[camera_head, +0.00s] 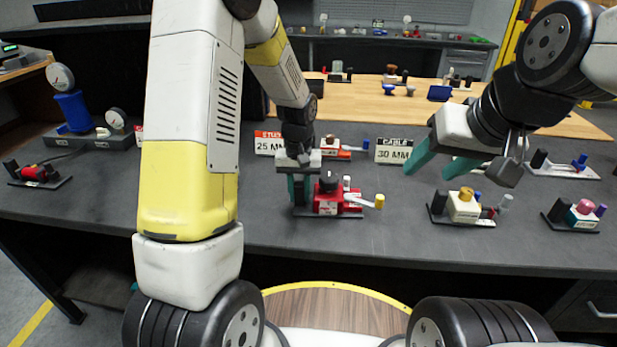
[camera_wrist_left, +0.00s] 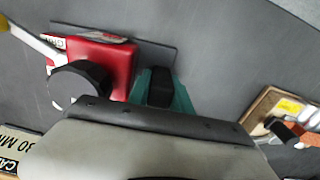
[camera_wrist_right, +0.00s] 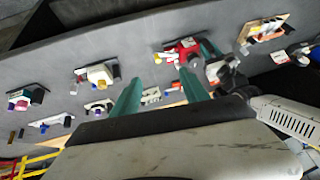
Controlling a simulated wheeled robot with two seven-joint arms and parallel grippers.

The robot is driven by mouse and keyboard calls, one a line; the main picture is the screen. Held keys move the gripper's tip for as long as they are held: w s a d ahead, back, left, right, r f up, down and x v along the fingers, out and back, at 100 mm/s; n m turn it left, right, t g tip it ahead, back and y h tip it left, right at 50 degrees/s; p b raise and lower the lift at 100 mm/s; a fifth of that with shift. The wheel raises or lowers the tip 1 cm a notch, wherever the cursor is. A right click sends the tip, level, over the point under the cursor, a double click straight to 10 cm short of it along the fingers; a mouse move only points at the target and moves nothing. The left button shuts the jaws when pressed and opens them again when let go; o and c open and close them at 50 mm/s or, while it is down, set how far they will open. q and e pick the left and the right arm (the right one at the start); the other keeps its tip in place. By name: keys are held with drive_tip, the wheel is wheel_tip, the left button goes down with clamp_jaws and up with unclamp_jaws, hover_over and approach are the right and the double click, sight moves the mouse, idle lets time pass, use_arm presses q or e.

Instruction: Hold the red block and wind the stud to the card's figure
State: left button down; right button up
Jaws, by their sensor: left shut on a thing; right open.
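The red block (camera_head: 327,203) sits on a dark plate with a black knob (camera_head: 328,181) on top and a pale lever ending in a yellow grip (camera_head: 379,201) to its right. My left gripper (camera_head: 300,195) points down at the block's left side. In the left wrist view its teal fingers (camera_wrist_left: 163,90) are shut on a dark post beside the red block (camera_wrist_left: 120,60). I cannot pick out the stud clearly. The orange-headed card (camera_head: 270,145) reads 25 MM; the black-headed card (camera_head: 393,151) reads 30 MM. My right gripper (camera_head: 428,173) is open and empty, above and right of the block.
A cream block unit (camera_head: 463,208) stands below my right gripper, and a teal and pink unit (camera_head: 578,214) at the far right. Another red-and-white unit (camera_head: 335,150) lies behind the red block. A blue gauge stand (camera_head: 75,112) is at left. The front bench edge is clear.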

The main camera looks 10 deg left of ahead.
drive_tip(key=shift+o, duration=1)
drive_tip(key=shift+w+r, duration=0.1)
drive_tip(key=shift+w, duration=0.1)
drive_tip(key=n+g+y, duration=0.2)
drive_tip(key=n+g, duration=0.5)
drive_tip(key=n, duration=1.1)
hover_over(330, 177)
drive_tip(key=d, duration=0.5)
wheel_tip(330, 177, down, 8)
drive_tip(key=x, duration=1)
drive_tip(key=shift+w+a+f, duration=0.25)
drive_tip(key=shift+w+a, duration=0.05)
drive_tip(key=shift+a, duration=0.15)
drive_tip(key=shift+t, duration=0.3)
drive_tip(key=c, duration=1.4)
